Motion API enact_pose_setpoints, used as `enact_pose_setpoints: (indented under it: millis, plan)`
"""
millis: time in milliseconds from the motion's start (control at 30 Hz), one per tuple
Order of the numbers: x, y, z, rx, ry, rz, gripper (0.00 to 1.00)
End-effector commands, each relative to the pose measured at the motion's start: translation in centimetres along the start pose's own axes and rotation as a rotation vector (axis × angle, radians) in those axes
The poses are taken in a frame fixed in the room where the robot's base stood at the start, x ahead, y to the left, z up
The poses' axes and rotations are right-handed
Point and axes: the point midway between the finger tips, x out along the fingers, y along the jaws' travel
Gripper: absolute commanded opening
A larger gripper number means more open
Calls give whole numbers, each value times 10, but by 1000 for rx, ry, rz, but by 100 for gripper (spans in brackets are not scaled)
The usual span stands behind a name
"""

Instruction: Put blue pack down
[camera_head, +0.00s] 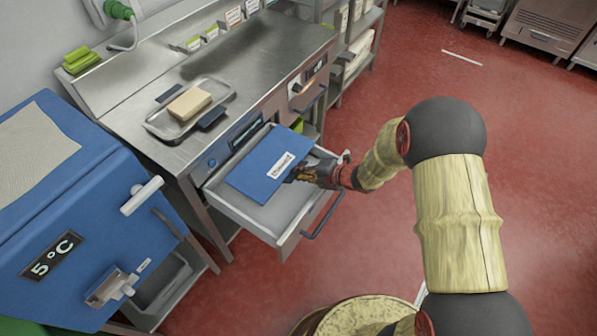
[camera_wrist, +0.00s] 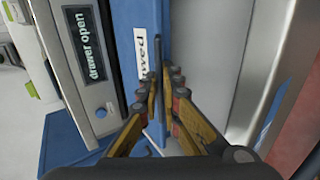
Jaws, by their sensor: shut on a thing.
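The blue pack (camera_head: 262,163) is a flat blue piece with a white printed label. In the head view it is at the open metal drawer (camera_head: 246,213), over its left and middle part. My gripper (camera_head: 301,174) is at the pack's right edge, near the label, and is shut on it. Part of the label is hidden there. I cannot tell whether the pack touches the drawer floor.
A steel counter (camera_head: 130,105) above the drawer holds a tray (camera_head: 163,128) with a beige block (camera_head: 189,104). A blue cabinet (camera_head: 80,215) marked 5 °C stands at the left. A green item (camera_head: 297,125) shows at the drawer's back. Red floor at the right is open.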

Motion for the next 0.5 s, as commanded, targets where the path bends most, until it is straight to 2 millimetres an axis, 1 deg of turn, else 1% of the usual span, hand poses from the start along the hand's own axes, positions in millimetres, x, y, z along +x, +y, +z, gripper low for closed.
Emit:
enact_pose_setpoints:
  millis: [33,167,200,500]
  plan:
    - [0,4,1,-3,-1,6,0]
    - [1,1,1,-2,-1,5,0]
    - [2,-2,0,1,0,-1,7]
    - [1,-1,0,0,0,1,24]
